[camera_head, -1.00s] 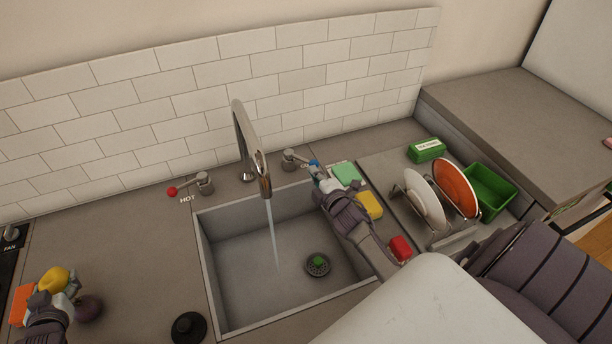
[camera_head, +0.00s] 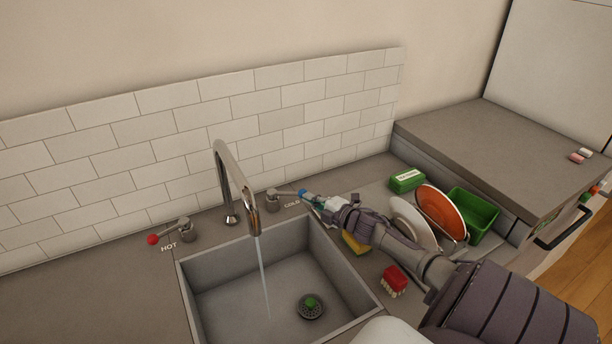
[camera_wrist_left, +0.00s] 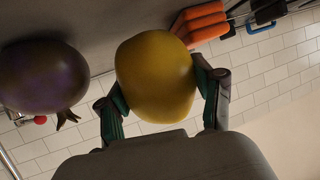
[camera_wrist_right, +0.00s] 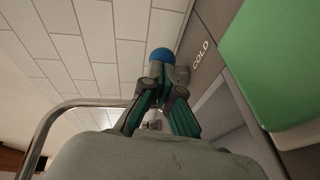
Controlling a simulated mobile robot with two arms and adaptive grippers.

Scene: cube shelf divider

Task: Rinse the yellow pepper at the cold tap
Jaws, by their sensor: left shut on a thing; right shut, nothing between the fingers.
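The yellow pepper (camera_wrist_left: 156,78) is between the fingers of my left gripper (camera_wrist_left: 160,100), which is shut on it; neither shows in the head view now. My right gripper (camera_head: 318,198) is shut and empty at the cold tap lever, beside its blue knob (camera_head: 302,192). In the right wrist view the blue knob (camera_wrist_right: 161,56) sits just beyond the fingertips (camera_wrist_right: 158,82); I cannot tell whether they touch it. Water (camera_head: 263,275) runs from the faucet (camera_head: 240,180) into the sink (camera_head: 235,292).
The hot tap (camera_head: 185,233) with its red knob is left of the faucet. A yellow sponge (camera_head: 355,243), red brush (camera_head: 394,281) and dish rack plates (camera_head: 440,212) lie around my right arm.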

